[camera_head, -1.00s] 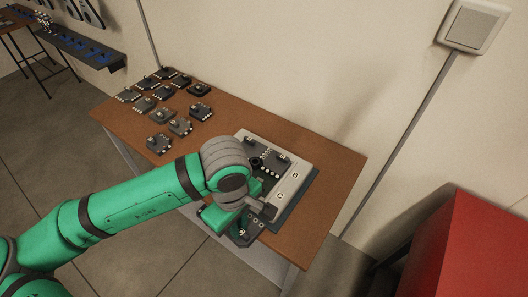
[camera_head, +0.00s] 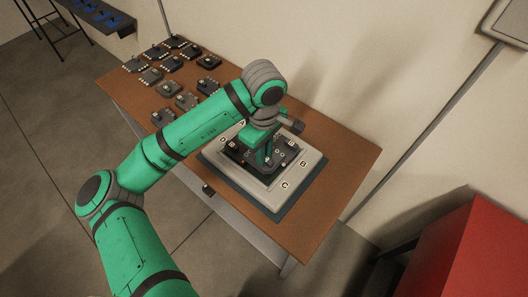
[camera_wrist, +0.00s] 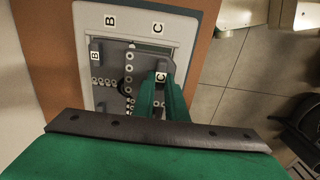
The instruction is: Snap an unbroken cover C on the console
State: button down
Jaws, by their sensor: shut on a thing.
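The console (camera_head: 216,162), a pale frame with letter labels and a dark inside, lies on the wooden table. Its frame corners marked B and C also show in the wrist view (camera_wrist: 182,36). My gripper (camera_head: 267,157) is over the inside of the console. In the wrist view its green fingers (camera_wrist: 162,90) are shut on a grey piece marked C, cover C (camera_wrist: 160,76). A grey cover marked B (camera_wrist: 95,58) sits inside the frame to the left. The fingers hide part of cover C, and I cannot tell whether it is seated or just above the console.
Several dark covers (camera_head: 152,76) lie in rows on the table's back left. The wooden table (camera_head: 340,165) is bare right of the console. A red box (camera_head: 470,240) stands at the right and a wall runs behind the table.

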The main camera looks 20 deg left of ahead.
jog(key=shift+d+f, duration=0.1)
jog(key=shift+f, duration=2.5)
jog(key=shift+f, duration=0.65)
jog(key=shift+r, duration=0.1)
dwell(0.4)
jog(key=c, duration=1.8)
grip_release()
jog(key=shift+o, duration=0.2)
jog(key=shift+r, duration=1.5)
jog(key=o, duration=0.5)
jog(key=shift+o, duration=0.2)
